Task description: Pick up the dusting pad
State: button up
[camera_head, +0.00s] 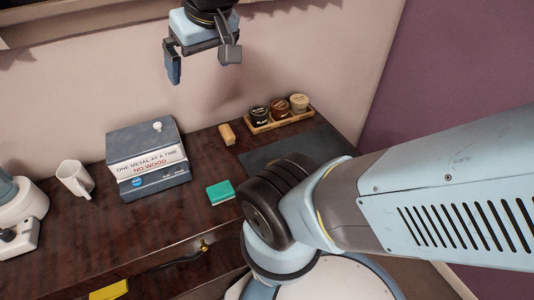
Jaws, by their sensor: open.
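No label marks the dusting pad. A small teal-green block (220,192) lies flat on the dark wooden tabletop (150,230), near its front edge, and could be the pad. A tan block (227,134) further back, close to the wall, could also be it; I cannot tell which. My gripper (202,68) is at the top of the view, fingers apart with nothing between them. It is raised against the wall, well clear of both blocks and touching neither.
A wooden tray (282,121) with three jars sits at the back right, behind a dark mat (290,146). My arm covers the right side. Bare tabletop surrounds the teal block.

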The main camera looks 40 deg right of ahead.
aim_at(218, 194)
jog(key=u, duration=0.55)
jog(key=k, duration=1.55)
jog(key=z, duration=0.9)
jog(key=i, duration=1.05)
